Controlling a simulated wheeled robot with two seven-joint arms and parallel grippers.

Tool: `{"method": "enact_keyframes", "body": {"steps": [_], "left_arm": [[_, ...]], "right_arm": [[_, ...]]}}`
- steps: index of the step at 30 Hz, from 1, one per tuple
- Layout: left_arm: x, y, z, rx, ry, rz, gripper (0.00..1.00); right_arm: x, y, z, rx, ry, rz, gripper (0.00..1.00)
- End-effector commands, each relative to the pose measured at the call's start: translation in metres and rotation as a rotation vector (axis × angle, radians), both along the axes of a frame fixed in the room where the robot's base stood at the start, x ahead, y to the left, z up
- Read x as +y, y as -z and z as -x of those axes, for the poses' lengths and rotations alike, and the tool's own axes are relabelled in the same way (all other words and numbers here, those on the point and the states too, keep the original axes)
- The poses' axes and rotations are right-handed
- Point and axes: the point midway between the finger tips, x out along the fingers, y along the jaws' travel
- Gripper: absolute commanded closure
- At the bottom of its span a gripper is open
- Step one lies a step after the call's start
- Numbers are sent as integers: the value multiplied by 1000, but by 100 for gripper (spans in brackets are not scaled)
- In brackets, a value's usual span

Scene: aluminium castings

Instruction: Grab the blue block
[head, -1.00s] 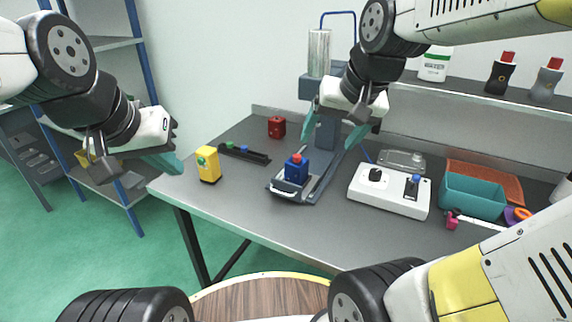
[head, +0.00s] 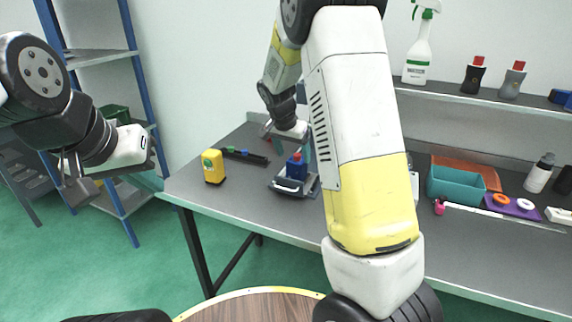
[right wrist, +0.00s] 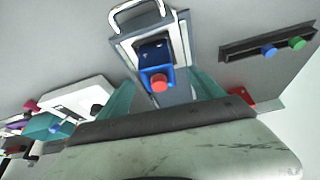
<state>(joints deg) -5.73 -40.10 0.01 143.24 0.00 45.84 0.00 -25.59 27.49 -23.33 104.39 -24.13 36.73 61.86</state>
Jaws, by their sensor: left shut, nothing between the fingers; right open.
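The blue block (head: 296,170) has a red knob on top and sits on a grey sled-like fixture (head: 304,192) with a silver handle. In the right wrist view the blue block (right wrist: 152,52) sits upper centre, its red knob towards me. My right gripper (head: 289,146) is open just above and behind the block; its teal fingers show either side of the knob in the right wrist view. I cannot tell whether they touch the block. My left gripper (head: 148,182) is shut and empty, off the table's left end.
A red block (right wrist: 241,95) is beyond my fingers. My right arm hides the middle of the table. A teal bin (head: 455,183) stands right.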

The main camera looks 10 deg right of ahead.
Motion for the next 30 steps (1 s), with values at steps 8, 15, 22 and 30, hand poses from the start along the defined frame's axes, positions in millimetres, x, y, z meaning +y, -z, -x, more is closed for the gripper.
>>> {"method": "enact_keyframes", "body": {"steps": [8,15,22,30], "left_arm": [[0,0,0,0,0,0,100],[0,0,0,0,0,0,100],[0,0,0,0,0,0,100],[0,0,0,0,0,0,100]], "right_arm": [[-13,36,-8,5,2,0,24],[-18,57,-15,2,-2,-1,24],[-18,57,-16,1,-2,-1,26],[-18,57,-15,1,-1,-2,79]]}}
